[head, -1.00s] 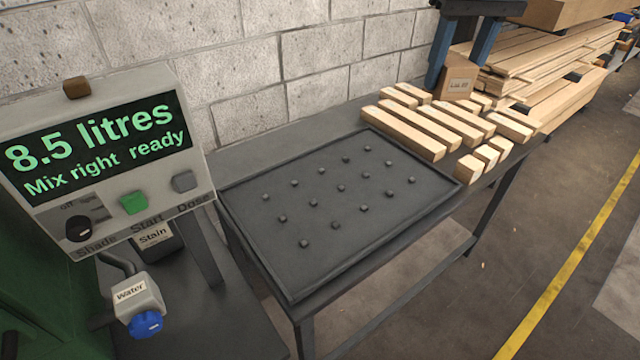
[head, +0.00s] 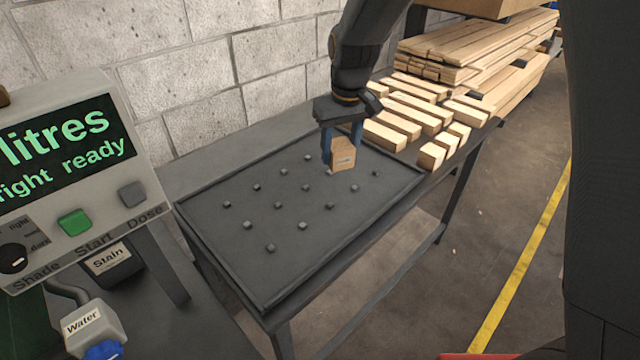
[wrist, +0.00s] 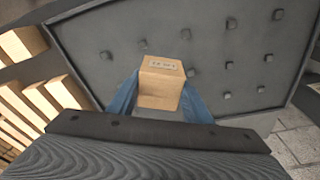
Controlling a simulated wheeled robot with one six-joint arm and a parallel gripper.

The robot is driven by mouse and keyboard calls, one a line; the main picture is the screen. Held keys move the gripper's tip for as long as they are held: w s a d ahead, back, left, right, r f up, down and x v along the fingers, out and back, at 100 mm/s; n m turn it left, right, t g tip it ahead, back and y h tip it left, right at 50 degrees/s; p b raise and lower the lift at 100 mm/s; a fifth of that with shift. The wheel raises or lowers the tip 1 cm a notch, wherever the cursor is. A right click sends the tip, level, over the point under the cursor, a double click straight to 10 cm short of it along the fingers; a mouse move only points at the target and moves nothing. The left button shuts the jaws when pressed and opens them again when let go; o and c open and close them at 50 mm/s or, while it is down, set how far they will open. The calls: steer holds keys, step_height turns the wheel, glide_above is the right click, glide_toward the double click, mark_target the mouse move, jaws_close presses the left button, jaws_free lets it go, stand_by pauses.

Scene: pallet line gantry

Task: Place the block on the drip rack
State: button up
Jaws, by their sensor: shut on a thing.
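The block (head: 343,155) is a small light-brown wooden cube with a printed label on one face. My gripper (head: 341,150) has blue fingers and is shut on the block. It holds the block over the far right part of the drip rack (head: 283,290), a dark grey tray with rows of small raised studs and a low rim. In the wrist view the block (wrist: 161,82) sits between the blue fingers with the studded rack behind it. I cannot tell whether the block touches the studs. Part of the block's sides is hidden by the fingers.
Several wooden pieces (head: 421,119) lie on the bench right of the rack, close to my gripper. A control panel (head: 75,180) reading "litres" and a water valve (head: 88,330) stand at left. A block wall (head: 200,60) runs behind. Most of the rack is bare.

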mark_target(343, 148)
step_height(343, 148, down, 8)
steer(key=shift+f+p, duration=0.2)
steer(key=shift+p, duration=0.6)
steer(key=shift+f, duration=0.1)
steer(key=o, duration=0.9)
steer(key=r, duration=0.4)
steer(key=s+r+b, duration=0.1)
steer(key=r, duration=0.3)
steer(key=d+r+b, duration=0.1)
steer(key=r, duration=0.3)
steer(key=shift+s, duration=0.35)
steer(key=s+d+f+m, duration=0.2)
steer(key=s+d, duration=0.7)
steer(key=s, duration=0.1)
steer(key=s+d+f+m+g, duration=0.1)
steer(key=s+d+f+m, duration=0.1)
steer(key=s+d, duration=0.7)
steer(key=shift+s+d+f+m+h, duration=0.25)
steer(key=shift+s+f+m+h, duration=0.15)
steer(key=shift+s+m, duration=0.25)
